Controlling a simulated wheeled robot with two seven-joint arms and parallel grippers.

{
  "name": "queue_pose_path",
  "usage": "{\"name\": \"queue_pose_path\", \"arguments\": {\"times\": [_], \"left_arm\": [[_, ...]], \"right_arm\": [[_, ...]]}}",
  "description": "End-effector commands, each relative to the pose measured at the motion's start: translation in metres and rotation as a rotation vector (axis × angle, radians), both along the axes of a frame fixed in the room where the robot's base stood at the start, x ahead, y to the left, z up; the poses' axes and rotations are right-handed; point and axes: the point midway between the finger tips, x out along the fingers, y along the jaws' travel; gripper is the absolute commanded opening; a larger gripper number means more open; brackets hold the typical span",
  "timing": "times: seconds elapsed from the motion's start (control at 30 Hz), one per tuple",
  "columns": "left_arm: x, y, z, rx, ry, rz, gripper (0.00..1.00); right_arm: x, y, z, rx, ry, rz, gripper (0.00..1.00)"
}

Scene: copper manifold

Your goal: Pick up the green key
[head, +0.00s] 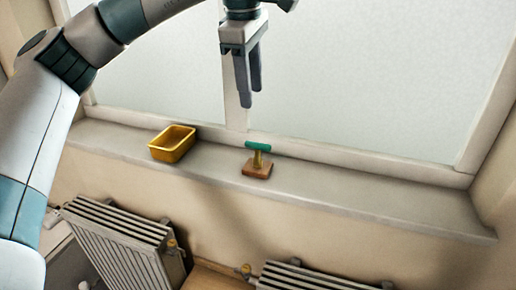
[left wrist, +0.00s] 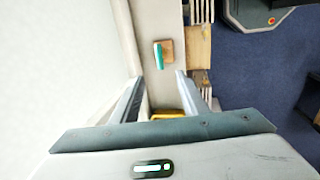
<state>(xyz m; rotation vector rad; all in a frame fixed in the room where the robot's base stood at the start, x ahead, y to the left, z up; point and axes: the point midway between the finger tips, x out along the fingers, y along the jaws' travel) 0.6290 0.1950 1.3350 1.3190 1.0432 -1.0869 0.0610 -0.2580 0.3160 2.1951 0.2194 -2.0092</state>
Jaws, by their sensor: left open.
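The green key (head: 258,146) has a green crossbar on a yellow stem and stands upright on a brown wooden block (head: 256,170) on the window sill. It also shows in the left wrist view (left wrist: 158,55), beyond and roughly between the fingertips. My left gripper (head: 248,98) points down above the key, well clear of it. Its fingers are apart with nothing between them. In the left wrist view my left gripper (left wrist: 157,82) shows both fingers apart. My right gripper is not in view.
A yellow tray (head: 172,145) stands on the sill (head: 340,180) to the left of the key. The window frame (head: 360,157) rises behind. Radiators (head: 120,240) with yellow-knobbed valves stand below. The sill to the right of the key is clear.

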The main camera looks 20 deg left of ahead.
Motion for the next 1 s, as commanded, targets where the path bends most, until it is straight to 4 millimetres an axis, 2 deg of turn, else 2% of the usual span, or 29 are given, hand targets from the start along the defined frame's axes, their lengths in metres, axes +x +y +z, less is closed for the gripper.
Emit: {"name": "queue_pose_path", "arguments": {"times": [0.27,0.43,0.8,1.0], "left_arm": [[0.003,0.0,-0.014,0.001,0.001,0.0,0.4],[0.008,0.0,-0.039,0.002,0.004,0.0,0.4],[0.02,-0.001,-0.101,0.0,0.002,0.0,0.4],[0.024,-0.001,-0.118,0.0,0.001,0.0,0.4]], "right_arm": [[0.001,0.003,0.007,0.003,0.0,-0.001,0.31],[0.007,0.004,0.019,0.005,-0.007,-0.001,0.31],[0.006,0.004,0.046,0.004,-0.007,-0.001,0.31],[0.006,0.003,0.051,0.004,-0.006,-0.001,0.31]]}}
